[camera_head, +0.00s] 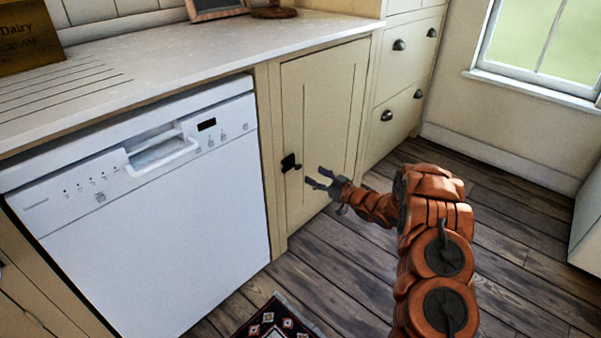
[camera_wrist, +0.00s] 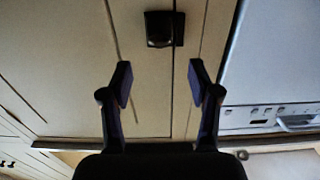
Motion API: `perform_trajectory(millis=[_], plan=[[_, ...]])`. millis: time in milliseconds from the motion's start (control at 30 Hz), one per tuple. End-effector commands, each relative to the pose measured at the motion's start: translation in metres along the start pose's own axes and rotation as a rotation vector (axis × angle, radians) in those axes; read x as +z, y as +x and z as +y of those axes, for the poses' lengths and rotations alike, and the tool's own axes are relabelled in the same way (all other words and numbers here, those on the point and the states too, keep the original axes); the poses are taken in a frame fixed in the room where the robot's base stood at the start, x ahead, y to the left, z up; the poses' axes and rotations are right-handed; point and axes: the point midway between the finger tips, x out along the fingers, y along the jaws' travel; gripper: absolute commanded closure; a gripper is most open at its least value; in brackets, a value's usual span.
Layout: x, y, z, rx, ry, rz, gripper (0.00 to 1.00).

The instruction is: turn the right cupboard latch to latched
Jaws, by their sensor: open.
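The cupboard latch (camera_head: 290,162) is a small black fitting on the left edge of the cream cupboard door (camera_head: 322,125), right of the dishwasher. In the wrist view the latch (camera_wrist: 164,28) shows as a dark block with a thin upright piece, at the top, beyond my fingertips. I cannot tell its exact turn position. The cupboard door appears closed. My gripper (camera_head: 318,178) is open and empty, a little to the right of the latch and apart from it. In the wrist view my gripper (camera_wrist: 160,85) has both fingers spread, with door surface visible between them.
A white dishwasher (camera_head: 140,210) stands left of the cupboard under a pale worktop (camera_head: 180,65). Drawers with dark cup handles (camera_head: 387,115) are to the right. A patterned rug (camera_head: 275,320) lies on the wooden floor (camera_head: 320,265). The floor before the cupboard is clear apart from my arm.

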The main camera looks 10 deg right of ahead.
Motion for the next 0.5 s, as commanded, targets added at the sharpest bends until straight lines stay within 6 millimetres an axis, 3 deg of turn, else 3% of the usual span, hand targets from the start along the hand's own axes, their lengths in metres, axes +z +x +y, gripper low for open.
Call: perform_trajectory(millis=[500], plan=[[0.0,0.065,-0.001,-0.003,-0.003,0.004,0.39]])
